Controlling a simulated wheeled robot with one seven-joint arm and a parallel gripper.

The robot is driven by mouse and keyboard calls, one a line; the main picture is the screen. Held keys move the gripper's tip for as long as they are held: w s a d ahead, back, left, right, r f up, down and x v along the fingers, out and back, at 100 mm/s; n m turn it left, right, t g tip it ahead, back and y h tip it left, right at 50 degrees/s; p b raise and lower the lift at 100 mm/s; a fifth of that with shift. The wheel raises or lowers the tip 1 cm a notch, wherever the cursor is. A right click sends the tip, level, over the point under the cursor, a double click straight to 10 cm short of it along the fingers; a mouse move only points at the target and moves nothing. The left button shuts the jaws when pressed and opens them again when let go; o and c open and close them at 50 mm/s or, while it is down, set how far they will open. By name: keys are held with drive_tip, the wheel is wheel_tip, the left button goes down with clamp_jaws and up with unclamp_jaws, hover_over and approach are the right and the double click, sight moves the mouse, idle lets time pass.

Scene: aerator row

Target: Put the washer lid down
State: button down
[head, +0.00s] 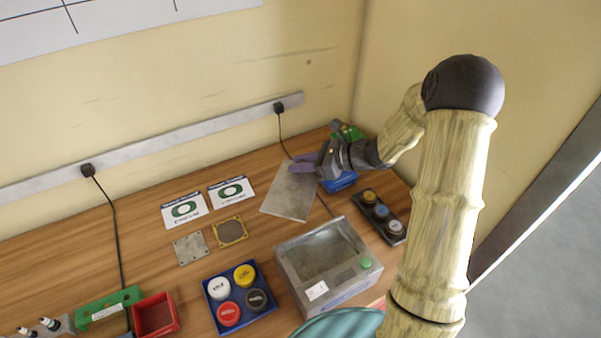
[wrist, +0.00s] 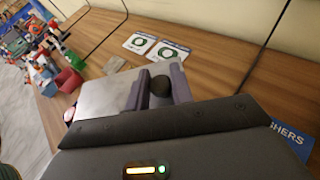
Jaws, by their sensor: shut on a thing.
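The washer lid (head: 287,195) is a flat grey metal plate at the back right of the table. In the wrist view the lid (wrist: 108,93) extends left from under my fingers. My gripper (head: 304,163) has purple fingers over the lid's far right part. In the wrist view my gripper (wrist: 159,72) is shut on the lid's dark round knob (wrist: 159,91). I cannot tell whether the lid touches the table or hangs just above it. The washer (head: 325,262), a metal box with a green button, stands in front with its top open.
A blue box (head: 341,182) sits beside my gripper, partly hidden. Two printed cards (head: 208,201), small plates and a blue tray of coloured caps (head: 268,310) lie to the left. A cord passes by the lid.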

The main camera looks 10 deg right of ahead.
sight(301, 176)
wheel_tip(301, 176, down, 3)
drive_tip(key=shift+s+r, duration=0.1)
drive_tip(key=shift+s, duration=0.05)
drive_tip(key=shift+f, duration=0.5)
drive_tip(key=shift+r, duration=0.1)
drive_tip(key=shift+f, duration=0.45)
drive_tip(key=shift+f, duration=0.2)
drive_tip(key=c, duration=1.2)
unclamp_jaws()
drive_tip(key=shift+r, duration=0.1)
